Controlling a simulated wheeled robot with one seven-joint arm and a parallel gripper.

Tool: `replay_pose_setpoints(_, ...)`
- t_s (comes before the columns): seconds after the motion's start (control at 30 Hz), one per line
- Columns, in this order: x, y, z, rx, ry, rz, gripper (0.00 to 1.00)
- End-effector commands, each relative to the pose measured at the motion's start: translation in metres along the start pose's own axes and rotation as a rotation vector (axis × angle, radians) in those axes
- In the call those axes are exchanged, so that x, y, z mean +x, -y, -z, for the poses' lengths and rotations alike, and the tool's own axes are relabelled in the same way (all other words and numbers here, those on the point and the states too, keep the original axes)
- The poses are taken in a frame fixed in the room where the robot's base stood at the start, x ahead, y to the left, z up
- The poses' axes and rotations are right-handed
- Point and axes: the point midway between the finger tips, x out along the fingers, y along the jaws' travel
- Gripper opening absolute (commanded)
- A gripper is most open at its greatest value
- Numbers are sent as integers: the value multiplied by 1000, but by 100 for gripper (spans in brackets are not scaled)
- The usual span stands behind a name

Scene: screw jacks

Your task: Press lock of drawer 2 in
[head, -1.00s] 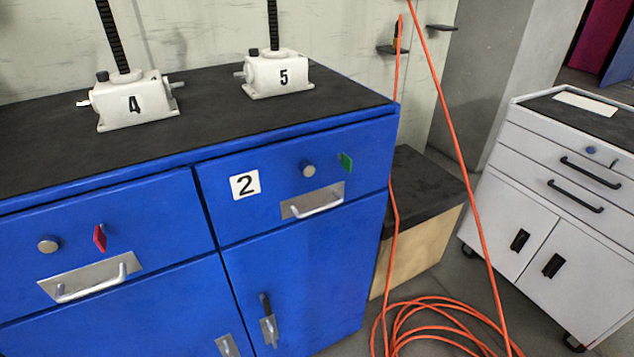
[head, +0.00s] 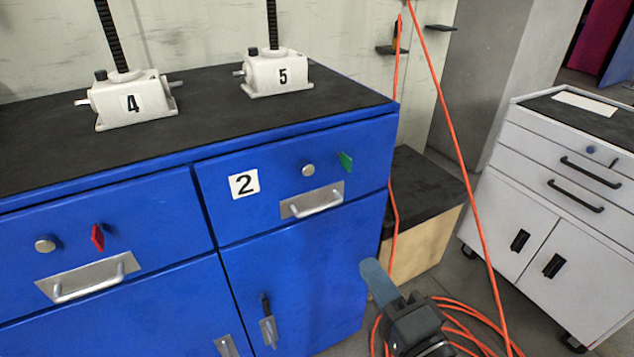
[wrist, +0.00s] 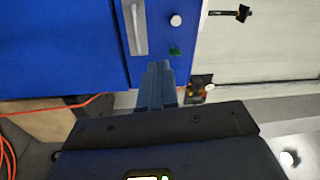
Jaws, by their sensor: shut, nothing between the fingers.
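Drawer 2 (head: 270,215) is the blue drawer at the upper right of the cabinet, with a white "2" label (head: 244,184), and it looks closed. Its round silver lock (head: 308,170) sits above the handle (head: 317,202), with a green tab (head: 345,162) to its right. In the wrist view the lock (wrist: 175,20), the green tab (wrist: 174,52) and the handle (wrist: 138,28) show beyond my fingers. My gripper (head: 372,272) is shut and empty, below and to the right of the drawer in the head view, apart from the lock. It also shows in the wrist view (wrist: 159,68).
Another blue drawer with a silver lock (head: 45,245) and red tab (head: 97,237) is at left. Screw jacks 4 (head: 133,100) and 5 (head: 277,75) stand on the black top. An orange hose (head: 462,170) hangs and coils at right, before a grey cabinet (head: 545,215).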

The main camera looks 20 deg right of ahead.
Motion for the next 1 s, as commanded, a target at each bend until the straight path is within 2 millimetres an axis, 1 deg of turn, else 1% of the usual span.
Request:
replay_pose_setpoints(0.03,12,5,0,33,7,20,0)
replay_pose_setpoints(0.1,23,11,0,81,19,40,0)
replay_pose_setpoints(0.23,38,19,0,140,34,66,0)
replay_pose_setpoints(0.4,46,23,0,173,45,80,0)
replay_pose_setpoints(0.77,47,24,0,173,45,80,0)
replay_pose_setpoints(0.87,53,26,0,173,44,81,0)
replay_pose_setpoints(1.0,72,30,0,172,44,81,0)
